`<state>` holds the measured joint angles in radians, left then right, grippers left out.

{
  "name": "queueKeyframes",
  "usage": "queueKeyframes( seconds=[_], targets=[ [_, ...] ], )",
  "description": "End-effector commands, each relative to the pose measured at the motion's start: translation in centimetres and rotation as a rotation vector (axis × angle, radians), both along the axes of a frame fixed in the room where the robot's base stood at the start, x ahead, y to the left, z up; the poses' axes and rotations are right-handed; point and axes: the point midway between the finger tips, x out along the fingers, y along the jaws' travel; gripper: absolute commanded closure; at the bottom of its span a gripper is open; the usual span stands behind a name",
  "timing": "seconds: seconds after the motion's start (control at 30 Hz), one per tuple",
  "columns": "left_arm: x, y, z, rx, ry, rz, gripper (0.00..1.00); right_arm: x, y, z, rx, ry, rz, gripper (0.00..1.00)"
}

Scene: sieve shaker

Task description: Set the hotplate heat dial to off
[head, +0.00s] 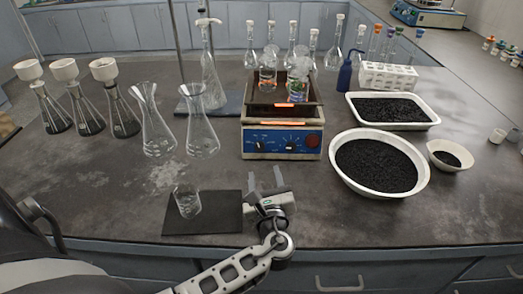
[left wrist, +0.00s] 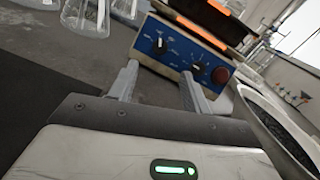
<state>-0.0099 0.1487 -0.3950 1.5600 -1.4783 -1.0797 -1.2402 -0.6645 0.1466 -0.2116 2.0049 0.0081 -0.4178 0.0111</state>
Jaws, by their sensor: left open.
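The hotplate (head: 252,152) stands mid-bench, with a blue front panel and glowing orange strips. Its panel carries a left dial (head: 262,144), a middle dial (head: 288,147) and a round red part (head: 312,141) at the right. The left wrist view also shows the left dial (left wrist: 160,45), middle dial (left wrist: 197,67) and red part (left wrist: 221,75). The labels are too small to read, so I cannot tell which dial is for heat. My left gripper (head: 265,177) is open and empty, in front of and apart from the panel. My right gripper is out of view.
A dark mat (head: 225,224) with a glass beaker (head: 187,203) lies left of my gripper. Two flasks (head: 158,132) stand left of the hotplate. Glassware sits on top of the hotplate. A white basin of black grains (head: 340,181) stands close at the right.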

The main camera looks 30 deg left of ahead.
Motion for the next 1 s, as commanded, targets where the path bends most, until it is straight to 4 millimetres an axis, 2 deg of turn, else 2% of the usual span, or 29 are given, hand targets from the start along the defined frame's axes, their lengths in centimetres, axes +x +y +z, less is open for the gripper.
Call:
queueKeyframes(
  seconds=[0.2,0.4,0.6,0.87,0.9,1.0],
  targets=[
    [3.8,3.2,0.1,0.002,-0.001,0.001,0.52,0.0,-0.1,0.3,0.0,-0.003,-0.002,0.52],
    [6.2,5.1,0.1,0.002,-0.001,0.001,0.52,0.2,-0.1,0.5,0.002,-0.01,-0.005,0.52],
    [7.3,6.0,0.0,-0.001,0.001,0.001,0.52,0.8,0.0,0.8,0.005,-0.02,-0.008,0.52],
    [7.4,6.1,0.0,-0.002,0.0,0.001,0.52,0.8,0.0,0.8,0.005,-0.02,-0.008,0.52],
    [7.3,6.1,0.0,-0.002,0.0,0.001,0.55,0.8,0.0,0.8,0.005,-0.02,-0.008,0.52],
    [7.3,6.1,0.0,-0.001,0.001,0.001,0.82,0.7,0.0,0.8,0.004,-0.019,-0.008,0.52]
  ],
)
